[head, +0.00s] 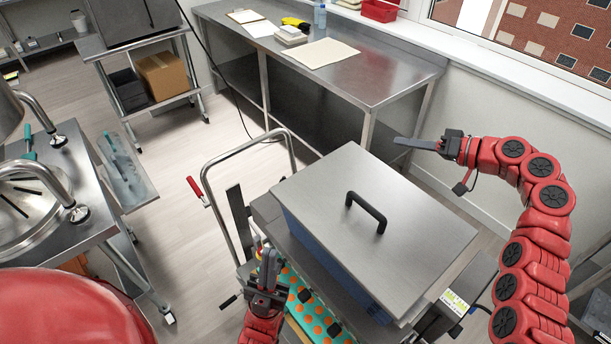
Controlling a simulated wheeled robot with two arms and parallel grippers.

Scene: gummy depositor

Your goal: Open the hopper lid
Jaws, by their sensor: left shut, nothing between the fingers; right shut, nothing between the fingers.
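The hopper lid (345,228) is a flat steel plate with a black bar handle (366,212) on top. It lies closed over the blue hopper body (323,252) of the depositor. My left gripper (268,262) is shut and empty at the near left, beside the hopper and over the teal tray with orange rounds (308,312). My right gripper (404,142) is shut and empty, beyond the lid's far right side and apart from it. The hopper's inside is hidden by the lid.
A push-bar frame (205,200) stands left of the hopper. A steel table (75,205) with a round vessel is at the left.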

